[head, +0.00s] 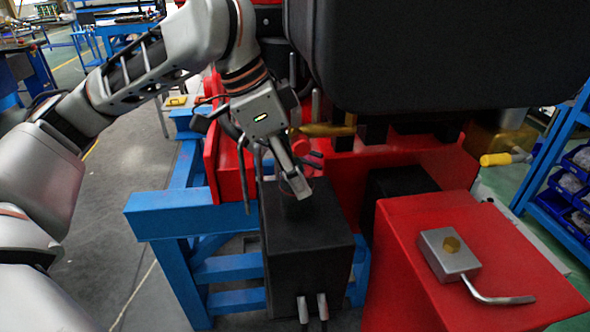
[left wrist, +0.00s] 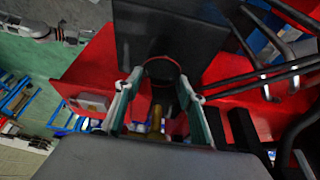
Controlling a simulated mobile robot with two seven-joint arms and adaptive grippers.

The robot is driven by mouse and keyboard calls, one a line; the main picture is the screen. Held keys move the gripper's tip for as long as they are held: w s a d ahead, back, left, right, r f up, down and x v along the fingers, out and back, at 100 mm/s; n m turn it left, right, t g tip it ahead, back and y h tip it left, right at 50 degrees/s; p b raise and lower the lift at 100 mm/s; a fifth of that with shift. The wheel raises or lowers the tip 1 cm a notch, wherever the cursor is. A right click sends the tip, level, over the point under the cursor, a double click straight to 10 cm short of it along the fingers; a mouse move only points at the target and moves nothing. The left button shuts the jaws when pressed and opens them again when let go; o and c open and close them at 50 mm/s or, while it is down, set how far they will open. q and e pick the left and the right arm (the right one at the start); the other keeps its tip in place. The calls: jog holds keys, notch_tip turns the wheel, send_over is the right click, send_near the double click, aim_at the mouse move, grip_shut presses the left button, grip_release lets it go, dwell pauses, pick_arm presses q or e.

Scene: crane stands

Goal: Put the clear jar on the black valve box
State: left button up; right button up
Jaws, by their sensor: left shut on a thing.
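The black valve box (head: 308,245) stands upright in the middle of the head view, with two cable ends at its lower front. Its dark surface also shows at the top of the left wrist view (left wrist: 165,28). My left gripper (head: 295,187) points down at the box's top, near its back. It is shut on the clear jar (left wrist: 162,71), whose round rim shows between the fingers in the left wrist view. In the head view the jar is see-through and hard to make out. I cannot tell whether it touches the box. My right gripper is not in view.
A red block (head: 400,235) to the right carries a grey metal piece with a brass hexagon and bent rod (head: 448,254). A blue frame (head: 170,217) stands left of the box. A large black body (head: 440,50) hangs over the upper right. Blue shelves with bins (head: 560,190) stand far right.

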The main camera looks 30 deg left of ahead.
pick_arm(q)
jog(key=shift+d, duration=0.1)
jog(key=o, duration=1.2)
jog(key=shift+f, duration=0.1)
jog(key=v, duration=1.2)
jog(key=shift+w, duration=0.1)
